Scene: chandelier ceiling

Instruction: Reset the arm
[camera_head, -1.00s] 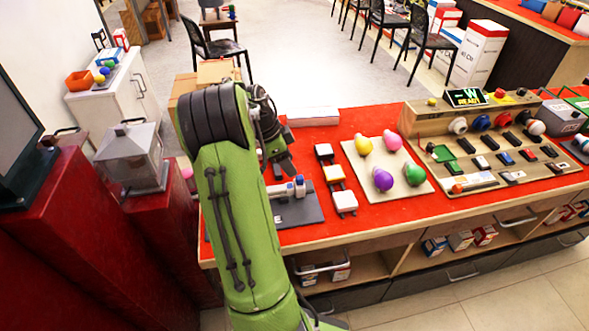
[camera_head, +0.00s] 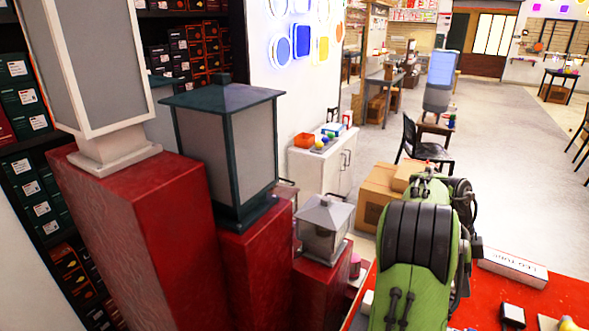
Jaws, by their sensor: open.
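My green arm (camera_head: 415,275) with its black-banded joint rises at the lower right of the head view. My gripper (camera_head: 463,285) is the dark part just right of the arm, partly hidden by the arm's links. It is open, and I see nothing held in it. It is over the left end of the red-topped counter (camera_head: 572,292); its exact height above the counter cannot be told.
Lanterns stand on red pedestals at left, including a dark green-framed one (camera_head: 228,150) and a small grey one (camera_head: 325,225). Cardboard boxes (camera_head: 376,190) and a black chair (camera_head: 425,150) stand behind the arm. A white box (camera_head: 512,268) lies on the counter. Open floor is beyond.

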